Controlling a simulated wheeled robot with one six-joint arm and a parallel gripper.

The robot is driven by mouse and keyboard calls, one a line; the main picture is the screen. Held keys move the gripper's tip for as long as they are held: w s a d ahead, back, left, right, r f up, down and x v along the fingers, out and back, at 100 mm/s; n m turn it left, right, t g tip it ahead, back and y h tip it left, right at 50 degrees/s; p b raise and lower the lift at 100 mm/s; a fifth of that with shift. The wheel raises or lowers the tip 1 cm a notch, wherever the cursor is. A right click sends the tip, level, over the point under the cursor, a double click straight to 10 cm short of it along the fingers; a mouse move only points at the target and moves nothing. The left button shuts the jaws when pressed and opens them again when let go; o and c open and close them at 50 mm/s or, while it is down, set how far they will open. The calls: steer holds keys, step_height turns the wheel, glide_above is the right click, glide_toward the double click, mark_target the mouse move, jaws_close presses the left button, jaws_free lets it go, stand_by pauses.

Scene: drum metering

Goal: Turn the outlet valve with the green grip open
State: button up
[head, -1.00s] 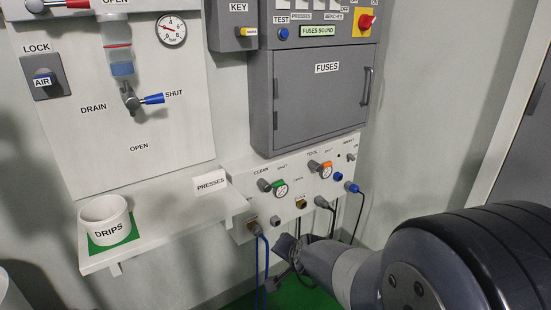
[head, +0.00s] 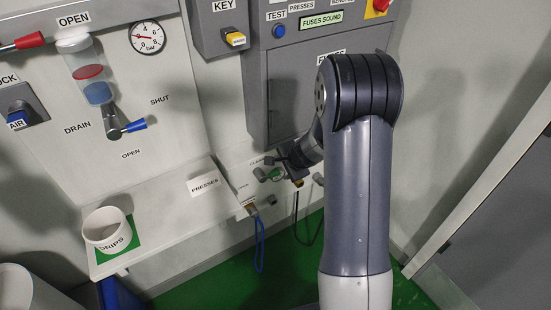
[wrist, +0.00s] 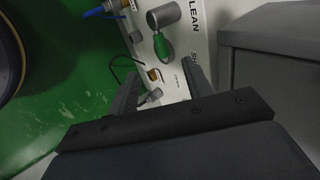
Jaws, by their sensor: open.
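The outlet valve under the CLEAN label has a grey body and a green grip (head: 275,174) on the low white panel. It also shows in the wrist view as a grey cylinder with a green grip (wrist: 161,46), pointing down the picture, with the SHUT lettering at its lower right. My gripper (wrist: 163,78) is open and empty. In the wrist view the green grip lies just beyond the gap between the fingertips, apart from them. In the head view my gripper (head: 291,162) is close to the valve, and my arm hides the panel's right part.
The grey FUSES cabinet (head: 284,95) hangs above the panel, close on the right in the wrist view (wrist: 275,65). A white shelf (head: 165,205) holds the DRIPS cup (head: 107,230). A blue hose (head: 259,245) hangs from the panel. Green floor lies below.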

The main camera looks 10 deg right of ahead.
mark_target(274, 174)
steer(key=x, duration=1.1)
steer(key=shift+d+b, duration=0.1)
steer(key=shift+b, duration=0.2)
steer(key=shift+c, duration=0.2)
steer(key=c, duration=1)
